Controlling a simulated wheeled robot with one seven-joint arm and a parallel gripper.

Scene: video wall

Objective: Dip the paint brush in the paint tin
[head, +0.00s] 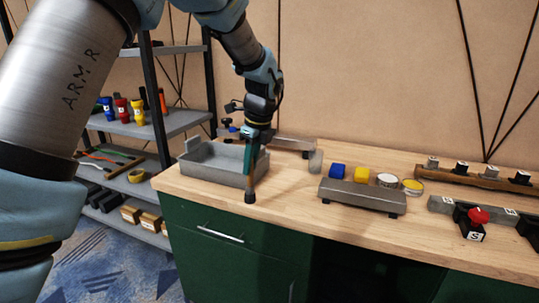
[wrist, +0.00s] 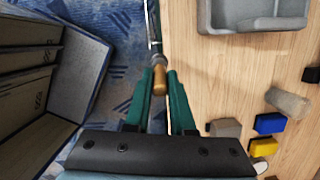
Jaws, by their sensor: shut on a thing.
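My gripper (head: 256,160) is shut on the paint brush, with its green fingers pointing down. The brush's wooden handle (wrist: 160,82) shows between the fingertips in the wrist view. In the head view its dark lower end (head: 250,197) hangs near the worktop's front edge, in front of the grey tray. Which is the paint tin I cannot tell. The gripper is well left of both.
A grey open tray (head: 205,172) sits behind the gripper. A blue block (head: 337,171) and a yellow block (head: 362,175) are on the grey stand (head: 350,195). Shelves (head: 180,122) stand at left.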

